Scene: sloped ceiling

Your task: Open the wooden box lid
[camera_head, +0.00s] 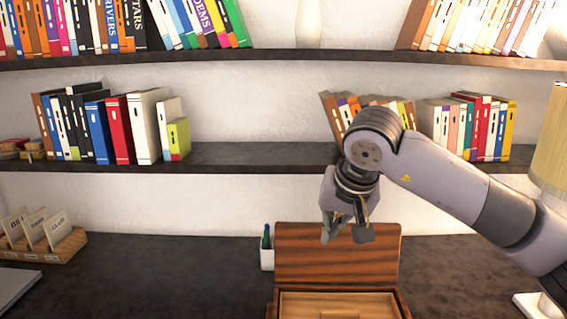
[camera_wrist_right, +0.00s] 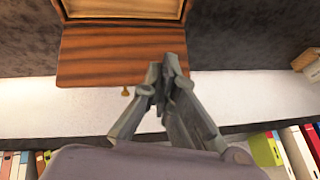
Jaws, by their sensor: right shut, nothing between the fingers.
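The wooden box (camera_head: 392,300) stands on the dark desk at the lower middle of the head view, its front cut off by the frame edge. Its striped brown lid (camera_head: 335,258) is raised and stands up at the back, showing the lighter interior. In the right wrist view the lid (camera_wrist_right: 105,55) and part of the box rim (camera_wrist_right: 120,16) show. A small brass knob (camera_wrist_right: 125,91) sits at the lid's edge. My right gripper (camera_head: 346,234) is shut and empty, over the lid's top edge; it also shows in the wrist view (camera_wrist_right: 172,68). Contact cannot be told. My left gripper is out of view.
A pen holder (camera_head: 267,256) stands just left of the lid. A wooden card rack (camera_head: 48,250) is at the far left. Shelves (camera_head: 230,155) with books run behind and above. A lamp (camera_head: 549,145) is at the right edge.

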